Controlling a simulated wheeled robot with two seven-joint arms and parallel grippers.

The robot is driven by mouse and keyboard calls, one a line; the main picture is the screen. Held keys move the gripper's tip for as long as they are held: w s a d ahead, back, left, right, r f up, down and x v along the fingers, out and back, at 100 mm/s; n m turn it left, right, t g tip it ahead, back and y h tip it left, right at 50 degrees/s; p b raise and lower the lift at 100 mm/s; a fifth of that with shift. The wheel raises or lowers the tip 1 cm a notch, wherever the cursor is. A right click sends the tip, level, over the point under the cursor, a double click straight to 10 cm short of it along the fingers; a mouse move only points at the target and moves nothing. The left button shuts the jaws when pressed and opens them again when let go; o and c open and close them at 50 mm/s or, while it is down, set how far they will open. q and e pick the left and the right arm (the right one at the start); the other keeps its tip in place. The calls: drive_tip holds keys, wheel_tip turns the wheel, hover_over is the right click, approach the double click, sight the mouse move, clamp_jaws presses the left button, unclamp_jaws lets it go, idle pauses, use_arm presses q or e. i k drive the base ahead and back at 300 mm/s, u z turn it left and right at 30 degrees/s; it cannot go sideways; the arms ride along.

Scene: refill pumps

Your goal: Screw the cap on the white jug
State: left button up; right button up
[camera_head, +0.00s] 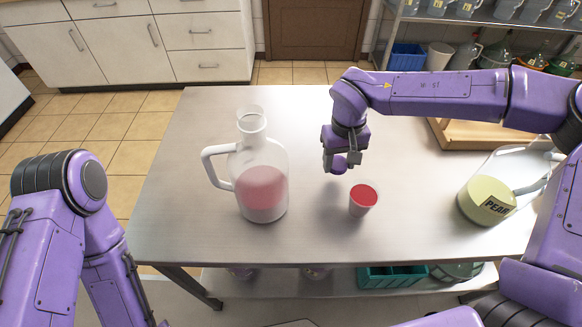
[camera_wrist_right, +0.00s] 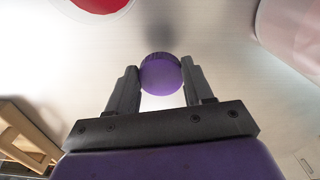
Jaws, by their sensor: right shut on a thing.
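The white jug (camera_head: 262,185) stands upright on the table, left of centre, with a white handle on its left and pink contents inside. No cap shows on its neck (camera_head: 252,128). Part of its pinkish side shows at the upper right of the right wrist view (camera_wrist_right: 292,38). My right gripper (camera_head: 341,163) is shut on the purple cap (camera_wrist_right: 161,73), which sits between the fingertips. It holds the cap to the right of the jug, apart from it. My left arm shows at the left of the head view, but its gripper is out of view.
A small cup of red contents (camera_head: 363,199) stands just in front of my right gripper. A clear jug labelled PEAR (camera_head: 487,200) and a wooden tray (camera_head: 468,143) are at the table's right. The table (camera_head: 175,200) is bare left of the jug.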

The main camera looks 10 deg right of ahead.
sight(257, 166)
drive_tip(key=z, duration=0.8)
drive_tip(key=k, duration=1.65)
drive_tip(key=u, duration=0.65)
drive_tip(key=i, duration=1)
